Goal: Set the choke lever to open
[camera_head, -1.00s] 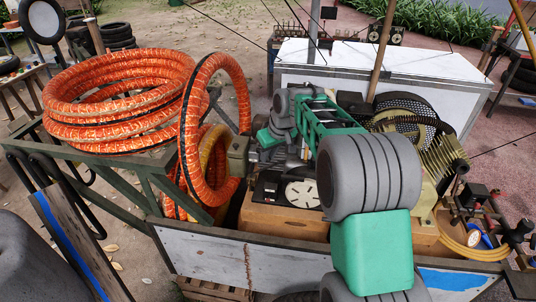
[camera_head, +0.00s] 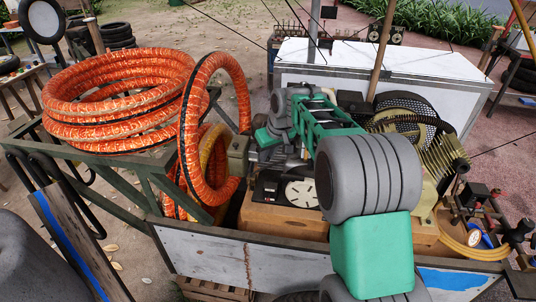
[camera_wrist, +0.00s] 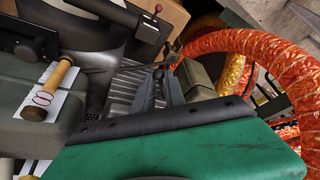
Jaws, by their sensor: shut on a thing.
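My gripper (camera_wrist: 160,75) points away from the wrist camera, its two grey fingers close together. It is shut on a small dark lever-like part (camera_wrist: 172,50), which I take to be the choke lever. The fingers hide most of it, so I cannot tell its setting. In the head view my gripper (camera_head: 266,158) is low over the machine on the cart, just right of an olive box (camera_head: 238,156). A separate thin rod with a dark red knob (camera_wrist: 158,8) shows at the top of the wrist view.
Orange hose coils (camera_head: 120,100) are close on the left. The cart's side panel (camera_head: 205,262) stands in front. A finned engine part (camera_head: 440,155) is on the right.

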